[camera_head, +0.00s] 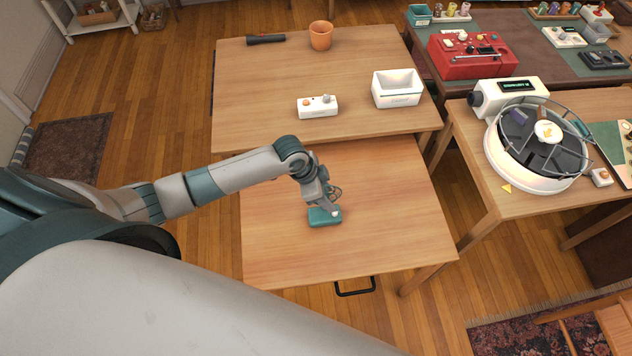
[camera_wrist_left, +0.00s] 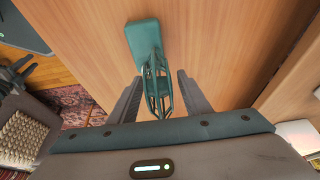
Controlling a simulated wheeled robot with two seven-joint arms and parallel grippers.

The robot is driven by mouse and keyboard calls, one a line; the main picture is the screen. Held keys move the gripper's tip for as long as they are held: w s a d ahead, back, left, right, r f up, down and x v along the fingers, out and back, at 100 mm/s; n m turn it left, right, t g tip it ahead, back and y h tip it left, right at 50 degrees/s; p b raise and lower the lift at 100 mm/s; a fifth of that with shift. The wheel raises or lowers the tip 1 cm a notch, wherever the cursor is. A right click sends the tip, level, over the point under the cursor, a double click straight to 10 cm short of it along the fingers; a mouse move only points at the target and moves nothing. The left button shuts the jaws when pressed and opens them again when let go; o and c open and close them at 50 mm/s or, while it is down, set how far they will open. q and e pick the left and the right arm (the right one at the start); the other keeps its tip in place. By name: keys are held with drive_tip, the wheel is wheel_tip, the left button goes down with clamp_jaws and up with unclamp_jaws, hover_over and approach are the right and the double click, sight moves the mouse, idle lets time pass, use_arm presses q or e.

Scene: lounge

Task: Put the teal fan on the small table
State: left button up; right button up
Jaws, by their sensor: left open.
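The teal fan (camera_head: 320,217) stands on the nearer wooden table top (camera_head: 290,250), with its base flat on the wood. My left gripper (camera_head: 329,205) is lowered over the fan. In the left wrist view, its open fingers (camera_wrist_left: 158,92) lie on either side of the fan's wire cage (camera_wrist_left: 157,70), with a gap on both sides. The fan's teal base (camera_wrist_left: 141,36) shows beyond the cage. In the head view the gripper partly hides the fan's head. My right gripper is not in view. I cannot tell which surface is the small table.
The farther wooden table (camera_head: 255,85) holds a flashlight (camera_head: 265,39), a terracotta pot (camera_head: 321,35), a white box with knobs (camera_head: 318,107) and a white bin (camera_head: 397,88). A right-hand table holds a round caged machine (camera_head: 535,170). The nearer top is otherwise bare.

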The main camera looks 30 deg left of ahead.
use_arm(q)
drive_tip(key=b+v, duration=0.1)
drive_tip(key=v, duration=0.9)
drive_tip(key=shift+s, duration=0.1)
idle(1.1)
